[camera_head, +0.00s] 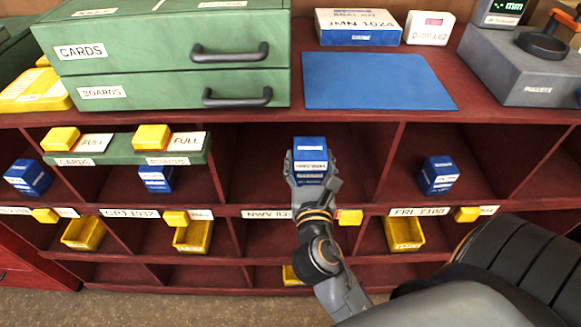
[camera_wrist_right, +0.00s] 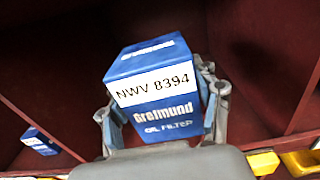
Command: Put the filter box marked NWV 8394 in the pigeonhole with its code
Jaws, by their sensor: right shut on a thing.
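The blue filter box (camera_head: 310,150) has a white label that reads NWV 8394 in the right wrist view (camera_wrist_right: 155,55). My right gripper (camera_head: 311,173) is shut on it, with a finger on each side in the right wrist view (camera_wrist_right: 163,112). The box is upright in front of or at the mouth of the wide middle pigeonhole (camera_head: 254,165); I cannot tell how deep. Below this opening, a shelf-edge label (camera_head: 266,214) starts with NWV; my gripper hides the rest. No other box shows in this pigeonhole. My left gripper is not in view.
Dark red dividers (camera_head: 392,160) flank the opening. Blue boxes sit in neighbouring pigeonholes, one at right (camera_head: 439,175). A yellow clip (camera_head: 349,217) sits on the shelf edge beside my wrist. Green drawers (camera_head: 165,55) and a blue mat (camera_head: 375,80) are on top.

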